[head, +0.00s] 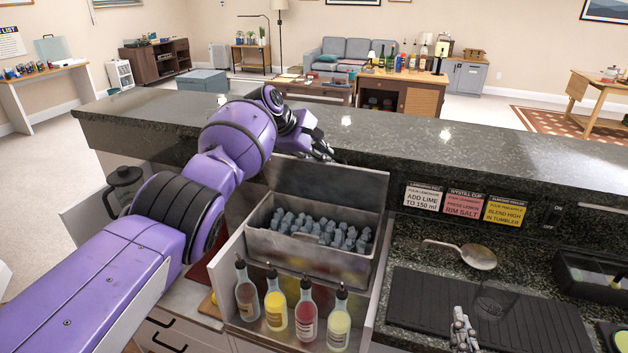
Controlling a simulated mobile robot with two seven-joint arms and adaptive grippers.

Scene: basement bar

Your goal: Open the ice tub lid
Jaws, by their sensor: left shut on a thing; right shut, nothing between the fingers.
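The ice tub (258,244) is a grey metal box, filled with dark grey ice cubes. Its lid (340,186) stands raised and nearly upright along the tub's back side, so the ice shows. My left arm reaches in from the left, and my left gripper (322,150) is at the lid's upper edge, shut on it. The fingertips are small and partly hidden there. My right gripper (463,332) is at the bottom right over the edge of the black ribbed mat, shut and empty, well away from the tub.
Several bottles (276,308) with pour spouts stand in a rack in front of the tub. A black ribbed mat (430,300), a clear glass (495,298) and a metal scoop (470,254) are to the right. The raised stone bar top (400,142) runs behind the lid.

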